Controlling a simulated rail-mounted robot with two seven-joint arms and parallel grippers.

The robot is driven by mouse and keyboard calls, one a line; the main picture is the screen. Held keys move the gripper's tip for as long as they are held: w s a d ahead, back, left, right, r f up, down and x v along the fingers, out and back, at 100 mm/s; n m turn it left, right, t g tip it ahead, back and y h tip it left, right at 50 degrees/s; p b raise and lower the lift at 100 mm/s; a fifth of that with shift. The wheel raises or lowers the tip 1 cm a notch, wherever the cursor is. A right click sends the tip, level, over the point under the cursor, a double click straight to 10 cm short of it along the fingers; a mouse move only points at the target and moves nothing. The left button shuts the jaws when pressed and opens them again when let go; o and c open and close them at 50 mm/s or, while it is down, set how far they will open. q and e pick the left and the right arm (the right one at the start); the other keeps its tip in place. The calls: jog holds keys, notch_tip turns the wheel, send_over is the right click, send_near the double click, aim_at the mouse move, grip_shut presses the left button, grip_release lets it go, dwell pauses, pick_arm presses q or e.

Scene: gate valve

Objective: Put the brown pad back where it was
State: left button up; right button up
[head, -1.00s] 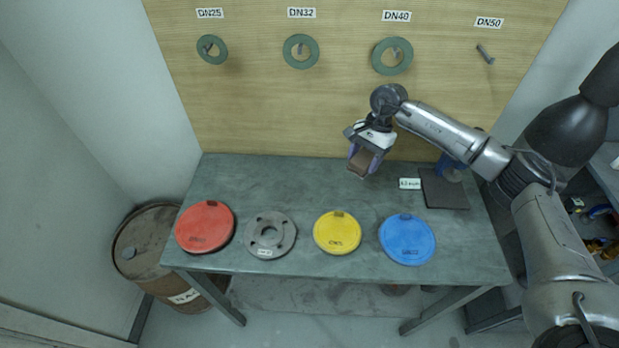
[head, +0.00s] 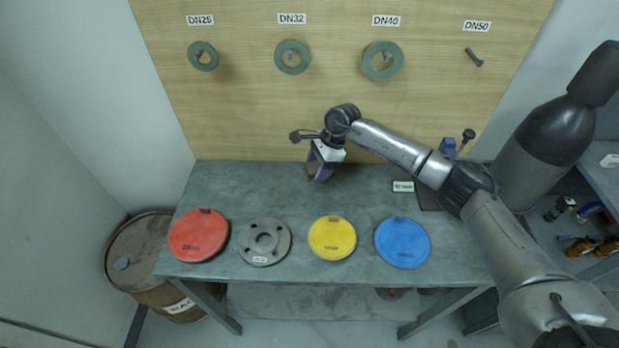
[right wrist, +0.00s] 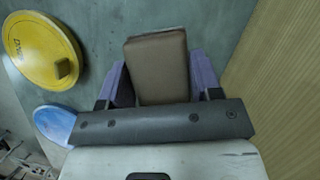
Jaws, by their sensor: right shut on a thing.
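The brown pad (right wrist: 158,66) is a small block with rounded edges, seen in the right wrist view between the two purple fingers of my right gripper (right wrist: 158,85). The gripper is shut on it. In the head view my right gripper (head: 318,170) hangs over the back middle of the grey-green table (head: 270,190), with the brown pad (head: 312,169) at its fingertips. The pad appears held above the table top; the exact height is hard to tell. My left gripper is not in view.
Along the table's front lie a red disc (head: 199,235), a grey flange (head: 265,242), a yellow disc (head: 332,239) and a blue disc (head: 402,243). A dark mat (head: 429,199) lies at the right, partly behind my arm, beside a small white label (head: 403,186). Green rings hang on the wooden board (head: 330,110). The back left of the table is clear.

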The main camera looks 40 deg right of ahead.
aim_at(307, 185)
jog(key=shift+w+a+f, duration=0.4)
jog(key=shift+w, duration=0.15)
jog(key=shift+w+a+f, duration=0.35)
jog(key=shift+w, duration=0.15)
jog(key=shift+f, duration=2)
jog(key=shift+f+b, duration=0.1)
jog(key=shift+b, duration=0.2)
jog(key=shift+f, duration=0.15)
jog(key=o, duration=0.9)
jog(key=shift+r, duration=0.35)
jog(key=v, duration=1.1)
jog(key=shift+s+d+r+p, duration=0.1)
jog(key=shift+d+r+p, duration=0.05)
jog(key=shift+r+p, duration=0.25)
